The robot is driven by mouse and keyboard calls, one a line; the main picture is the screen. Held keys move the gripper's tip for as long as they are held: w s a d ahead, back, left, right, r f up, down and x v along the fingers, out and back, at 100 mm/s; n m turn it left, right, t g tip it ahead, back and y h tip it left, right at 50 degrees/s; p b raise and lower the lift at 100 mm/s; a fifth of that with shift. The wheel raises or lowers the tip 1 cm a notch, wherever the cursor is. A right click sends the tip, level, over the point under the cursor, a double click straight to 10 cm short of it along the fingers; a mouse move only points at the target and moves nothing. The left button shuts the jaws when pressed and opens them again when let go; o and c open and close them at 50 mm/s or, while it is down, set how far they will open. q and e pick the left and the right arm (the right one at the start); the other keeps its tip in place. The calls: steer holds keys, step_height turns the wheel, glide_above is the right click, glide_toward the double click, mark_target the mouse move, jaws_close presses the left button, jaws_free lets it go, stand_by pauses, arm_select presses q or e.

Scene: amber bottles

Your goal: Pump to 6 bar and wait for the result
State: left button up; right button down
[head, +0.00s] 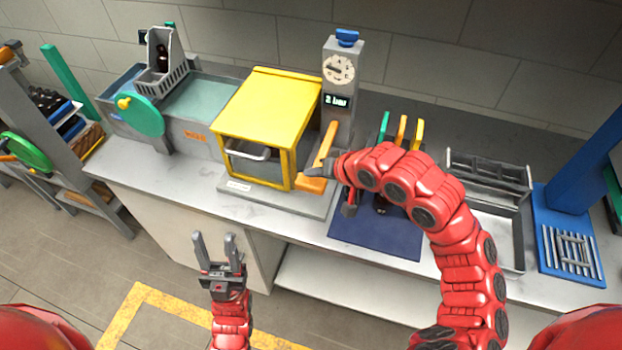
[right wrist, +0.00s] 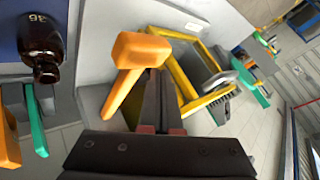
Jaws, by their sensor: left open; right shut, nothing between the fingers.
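An orange pump lever (head: 329,142) with a blocky end shows at the column's foot, and large in the right wrist view (right wrist: 143,50). My right gripper (head: 318,173) is shut and empty right by the lever; I cannot tell whether they touch. My left gripper (head: 217,248) is open and empty in front of the counter.
An amber bottle (right wrist: 42,50) stands beside the lever in the right wrist view. A dark bottle (head: 162,55) sits in the grey basket over the water tank (head: 205,95). A navy mat (head: 400,237), grey tray (head: 500,232) and blue press (head: 548,215) lie to the right.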

mark_target(319, 188)
steer(key=shift+f, duration=0.4)
steer(key=shift+f+b, duration=1.5)
steer(key=shift+f, duration=1.2)
stand_by(2.2)
steer(key=shift+r, duration=0.15)
stand_by(0.5)
steer(key=shift+r+p, duration=2.15)
steer(key=shift+r, duration=0.8)
steer(key=shift+r, duration=0.1)
steer(key=shift+r+p, duration=1.75)
steer(key=shift+r, duration=0.7)
